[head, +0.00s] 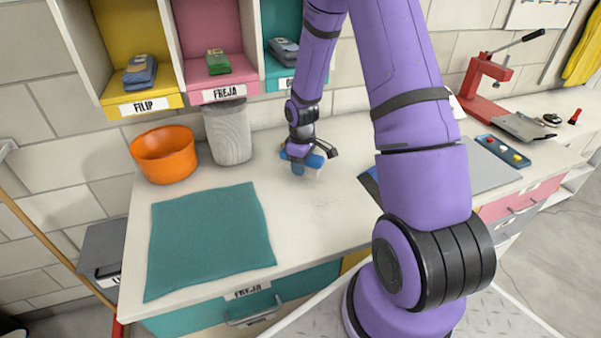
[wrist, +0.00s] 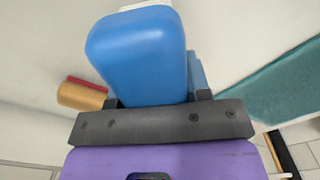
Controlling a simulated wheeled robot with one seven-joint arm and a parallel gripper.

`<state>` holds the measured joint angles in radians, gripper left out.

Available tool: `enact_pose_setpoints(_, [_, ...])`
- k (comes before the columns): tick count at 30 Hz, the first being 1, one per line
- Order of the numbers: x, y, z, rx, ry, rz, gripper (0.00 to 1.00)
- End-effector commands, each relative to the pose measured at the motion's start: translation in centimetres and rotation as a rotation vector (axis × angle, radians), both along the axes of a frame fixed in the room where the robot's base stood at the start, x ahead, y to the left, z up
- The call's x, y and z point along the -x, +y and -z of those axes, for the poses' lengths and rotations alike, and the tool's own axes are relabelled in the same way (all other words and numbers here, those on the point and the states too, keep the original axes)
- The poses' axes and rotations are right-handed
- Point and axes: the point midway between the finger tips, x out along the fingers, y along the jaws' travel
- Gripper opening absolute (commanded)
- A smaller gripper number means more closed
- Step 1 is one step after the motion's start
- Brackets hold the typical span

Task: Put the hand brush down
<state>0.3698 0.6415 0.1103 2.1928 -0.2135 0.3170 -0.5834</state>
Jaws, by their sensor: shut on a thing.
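The hand brush is blue with pale bristles. In the head view the brush (head: 299,166) is low over or on the white worktop, near its middle; I cannot tell whether it touches. My gripper (head: 303,153) is shut on it from above. In the wrist view the blue brush body (wrist: 140,60) fills the space in front of my gripper (wrist: 155,102), and a strip of white bristles shows at the top edge.
A teal mat (head: 208,240) lies on the worktop (head: 310,215) to the left. An orange bowl (head: 164,154) and a grey bin (head: 228,133) stand behind it. Labelled cubbies (head: 142,105) hang above. A red press (head: 485,85) and a button panel (head: 503,151) are at the right.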

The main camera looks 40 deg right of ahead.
Motion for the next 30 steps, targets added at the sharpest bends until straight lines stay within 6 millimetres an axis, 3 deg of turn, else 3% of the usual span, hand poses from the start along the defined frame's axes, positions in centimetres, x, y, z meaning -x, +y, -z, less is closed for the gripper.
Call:
enact_pose_setpoints(9, [-0.5,0.1,3.5,-0.001,0.002,-0.001,0.06])
enact_pose_setpoints(21, [-0.5,0.1,3.9,0.0,0.0,0.0,0.06])
enact_pose_setpoints(22, [-0.5,0.1,3.9,0.0,0.0,0.0,0.51])
enact_pose_setpoints(24, [-0.5,0.1,3.8,0.0,0.0,0.0,0.67])
enact_pose_setpoints(30, [-0.5,0.1,3.8,0.0,0.0,0.0,0.7])
